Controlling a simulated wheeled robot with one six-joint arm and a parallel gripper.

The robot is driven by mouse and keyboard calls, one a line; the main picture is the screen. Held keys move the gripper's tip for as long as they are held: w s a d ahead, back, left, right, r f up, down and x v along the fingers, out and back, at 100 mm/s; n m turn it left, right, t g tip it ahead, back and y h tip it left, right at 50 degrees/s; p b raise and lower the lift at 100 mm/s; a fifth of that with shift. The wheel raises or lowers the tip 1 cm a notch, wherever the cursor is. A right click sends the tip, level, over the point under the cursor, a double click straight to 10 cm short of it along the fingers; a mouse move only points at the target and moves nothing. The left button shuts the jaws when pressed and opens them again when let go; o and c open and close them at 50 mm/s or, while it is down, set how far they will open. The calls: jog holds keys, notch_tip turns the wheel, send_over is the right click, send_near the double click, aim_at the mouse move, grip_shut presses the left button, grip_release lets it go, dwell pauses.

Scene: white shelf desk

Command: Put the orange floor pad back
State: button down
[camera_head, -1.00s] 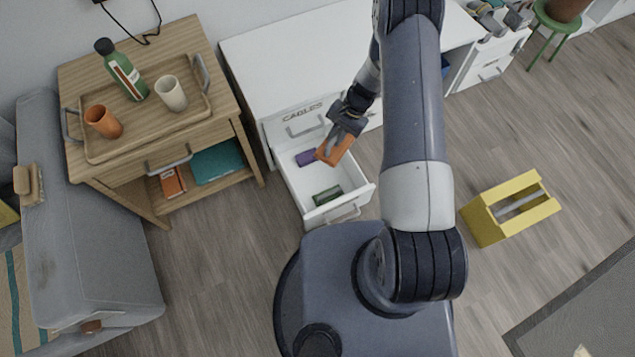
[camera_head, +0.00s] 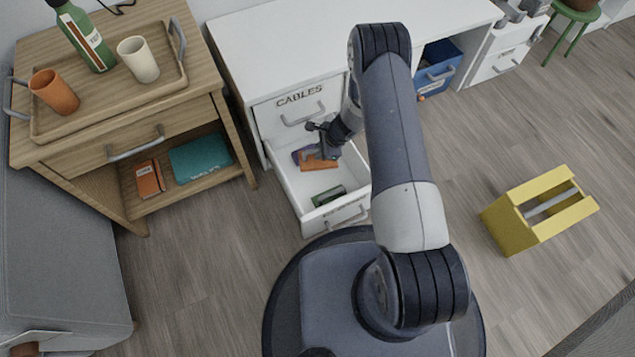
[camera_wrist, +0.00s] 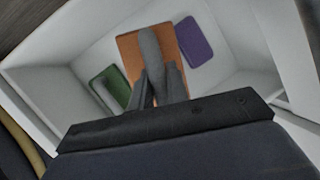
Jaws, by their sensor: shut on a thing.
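The orange pad (camera_head: 318,163) is inside the open white drawer (camera_head: 290,187), low between its walls. It also shows in the wrist view (camera_wrist: 128,50), with my gripper's fingers over its middle. My gripper (camera_head: 318,152) reaches down into the drawer and is shut on the orange pad. A purple pad (camera_head: 298,155) lies beside it towards the back left of the drawer, and a green pad (camera_head: 328,195) lies near the drawer front. In the wrist view the purple pad (camera_wrist: 201,40) and green pad (camera_wrist: 112,88) flank the orange one. I cannot tell whether the orange pad touches the drawer floor.
A closed drawer labelled CABLES (camera_head: 296,107) is above the open one. A wooden side table (camera_head: 200,85) with a tray, bottle and cups stands at left. A yellow holder (camera_head: 512,228) stands on the floor at right. The floor between them and my base is partly clear.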

notch_tip(320, 180, down, 2)
jog(key=shift+w+a+f+m+b, duration=0.15)
jog(key=shift+f+m+b, duration=0.1)
jog(key=shift+m+b, duration=0.2)
notch_tip(320, 180, down, 9)
jog(key=b, duration=0.3)
jog(key=shift+f+b, duration=0.15)
jog(key=shift+b, duration=0.25)
jog(key=shift+f+b, duration=0.25)
jog(key=shift+b, duration=0.05)
jog(key=c, duration=1.4)
grip_release()
jog(key=shift+r, duration=0.1)
jog(key=shift+o, duration=0.2)
jog(key=shift+r+p, duration=0.15)
jog(key=shift+p, duration=0.15)
jog(key=p+v, duration=0.4)
jog(key=v, duration=0.8)
